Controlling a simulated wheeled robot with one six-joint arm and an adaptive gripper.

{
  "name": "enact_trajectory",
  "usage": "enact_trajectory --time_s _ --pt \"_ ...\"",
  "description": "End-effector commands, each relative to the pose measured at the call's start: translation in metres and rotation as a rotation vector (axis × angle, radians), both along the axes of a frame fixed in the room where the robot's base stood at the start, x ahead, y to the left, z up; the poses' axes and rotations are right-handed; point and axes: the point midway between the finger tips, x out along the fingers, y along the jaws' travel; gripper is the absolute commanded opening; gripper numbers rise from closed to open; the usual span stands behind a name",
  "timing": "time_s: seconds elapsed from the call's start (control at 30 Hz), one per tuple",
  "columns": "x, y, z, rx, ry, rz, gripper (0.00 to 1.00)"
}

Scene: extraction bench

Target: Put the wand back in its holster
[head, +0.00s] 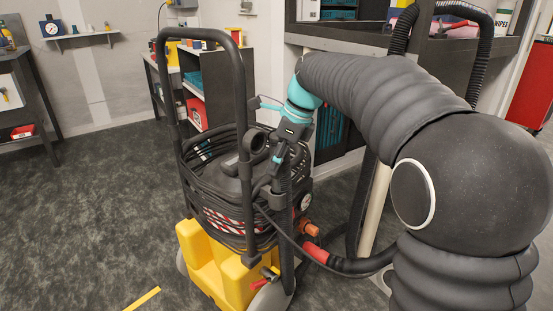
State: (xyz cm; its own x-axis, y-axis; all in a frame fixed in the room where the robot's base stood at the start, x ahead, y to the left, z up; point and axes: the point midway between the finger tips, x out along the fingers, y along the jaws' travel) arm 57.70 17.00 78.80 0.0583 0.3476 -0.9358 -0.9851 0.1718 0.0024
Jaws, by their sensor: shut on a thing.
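My gripper (292,133) is at the end of my black-sleeved arm, below a teal wrist, at the upper right of the cart's frame. It is shut on the wand (284,158), a slim dark piece that hangs down beside the cart's right upright. Much of the wand blends into the dark frame and hose behind it. A black round cup-like part (256,139) on the frame, just left of my gripper, looks like the holster. The wand appears beside it, but I cannot tell whether they touch.
The cart (205,262) has a yellow base, a tall black handle (160,90) and coiled black hose (215,205). A hose with a red cuff (316,252) runs right from it. Shelves (235,85) stand behind. The carpet (80,220) at left is clear.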

Motion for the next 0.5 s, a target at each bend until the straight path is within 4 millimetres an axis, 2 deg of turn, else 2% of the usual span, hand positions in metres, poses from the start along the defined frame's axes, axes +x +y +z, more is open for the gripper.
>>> enact_trajectory --time_s 0.5 --pt "0.000 0.000 -0.012 0.000 0.000 0.000 0.00"
